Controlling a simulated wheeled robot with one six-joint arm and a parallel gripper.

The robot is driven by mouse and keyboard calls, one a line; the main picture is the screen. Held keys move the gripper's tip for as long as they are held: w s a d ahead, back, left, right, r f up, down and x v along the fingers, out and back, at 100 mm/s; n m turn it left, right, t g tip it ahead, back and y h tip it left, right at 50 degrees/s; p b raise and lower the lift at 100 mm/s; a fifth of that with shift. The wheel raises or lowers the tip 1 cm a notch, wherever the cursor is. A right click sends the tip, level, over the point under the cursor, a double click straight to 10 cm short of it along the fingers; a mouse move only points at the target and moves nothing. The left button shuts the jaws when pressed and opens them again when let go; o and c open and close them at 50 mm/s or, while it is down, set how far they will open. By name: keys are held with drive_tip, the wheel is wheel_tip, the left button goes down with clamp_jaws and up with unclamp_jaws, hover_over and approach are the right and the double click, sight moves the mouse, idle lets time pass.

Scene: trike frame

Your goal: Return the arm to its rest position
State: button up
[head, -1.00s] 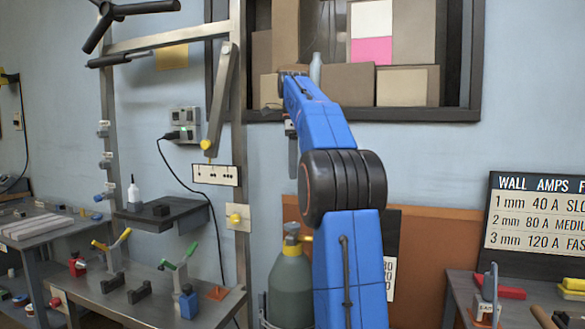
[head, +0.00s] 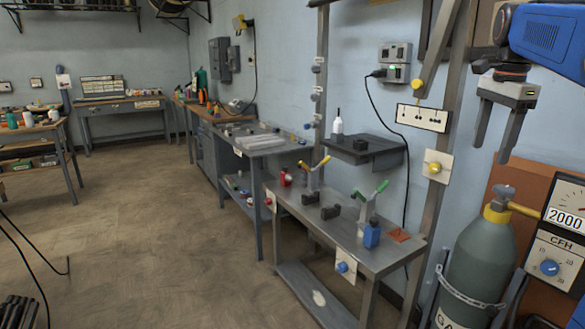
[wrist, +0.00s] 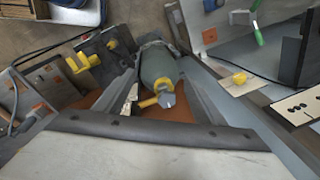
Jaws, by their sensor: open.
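My gripper (head: 501,148) hangs at the upper right of the head view, below the blue arm link. Its two grey fingers point down and stand apart, with nothing between them. It is in front of the wall, above and to the left of the brown panel. In the wrist view, the fingers (wrist: 150,75) spread on both sides of the grey-green gas cylinder (wrist: 158,68), which lies beyond them and is not held. The same cylinder (head: 470,262) stands upright at the lower right of the head view, with a yellow valve.
A steel bench (head: 390,258) with clamps and a blue bottle stands left of the cylinder. A metal post (head: 437,150) carries a switch plate and socket strip. A small shelf (head: 365,152) juts from the wall. The floor (head: 140,230) at left is mostly clear.

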drive_tip(key=s+a+f+n+t, duration=0.1)
drive_tip(key=s+a+f+n, duration=0.5)
drive_tip(key=s+f, duration=0.2)
drive_tip(key=s+a+f+n+t, duration=0.1)
drive_tip(key=s+a+f+n, duration=0.5)
drive_tip(key=f, duration=0.6)
drive_tip(key=s+a+f+n+t, duration=0.1)
drive_tip(key=s+a+f+n, duration=0.5)
drive_tip(key=s+f, duration=0.4)
drive_tip(key=shift+s+a+f+t+y, duration=0.15)
drive_tip(key=shift+s+f+t+y, duration=0.15)
drive_tip(key=shift+s+f, duration=0.15)
